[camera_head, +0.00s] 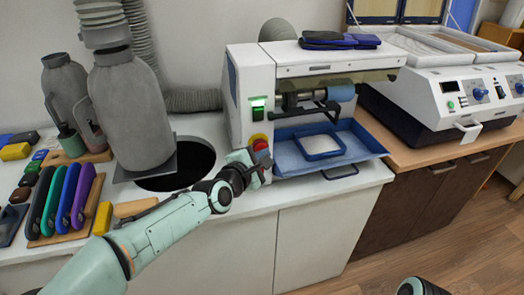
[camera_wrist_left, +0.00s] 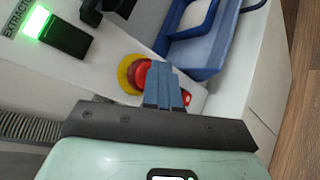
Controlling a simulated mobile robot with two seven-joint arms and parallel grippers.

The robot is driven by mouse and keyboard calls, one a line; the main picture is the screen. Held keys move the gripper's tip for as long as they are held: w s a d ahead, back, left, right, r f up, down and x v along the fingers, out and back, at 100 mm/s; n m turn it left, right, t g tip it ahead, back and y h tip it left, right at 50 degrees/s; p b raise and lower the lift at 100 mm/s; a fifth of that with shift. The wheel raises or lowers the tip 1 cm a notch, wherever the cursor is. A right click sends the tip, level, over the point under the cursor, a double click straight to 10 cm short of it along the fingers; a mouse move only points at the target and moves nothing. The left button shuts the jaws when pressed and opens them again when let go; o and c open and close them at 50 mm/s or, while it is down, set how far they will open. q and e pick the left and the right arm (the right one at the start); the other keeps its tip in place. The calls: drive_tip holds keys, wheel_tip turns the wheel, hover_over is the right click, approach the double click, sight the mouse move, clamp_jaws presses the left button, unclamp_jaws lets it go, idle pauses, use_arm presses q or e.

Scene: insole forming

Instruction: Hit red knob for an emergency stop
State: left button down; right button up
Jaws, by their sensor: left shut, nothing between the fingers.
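The red knob (camera_head: 260,144) sits on a yellow ring (camera_head: 257,138) on the front of the white machine, below a lit green switch. My left gripper (camera_head: 262,162) is shut and empty, right at the machine's front just below the knob. In the left wrist view, the shut fingers (camera_wrist_left: 160,70) overlap the right part of the red knob (camera_wrist_left: 138,76), with the yellow ring (camera_wrist_left: 124,72) showing around its left side. Whether the fingertips touch the knob cannot be told.
A blue tray (camera_head: 372,146) sticks out of the machine just right of my left gripper. A round dark hole (camera_head: 190,165) and a grey bottle (camera_head: 130,105) are to the left. A rack of coloured insole-like pieces (camera_head: 88,222) lies farther left.

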use_arm(q)
drive_tip(key=shift+s+d, duration=0.3)
drive_tip(key=shift+s, duration=0.5)
drive_tip(key=shift+p, duration=0.3)
drive_tip(key=s, duration=0.1)
drive_tip(key=s+d+p, duration=0.1)
drive_tip(key=s, duration=0.2)
drive_tip(key=shift+s+d+p, duration=0.25)
drive_tip(key=shift+s+p, duration=0.1)
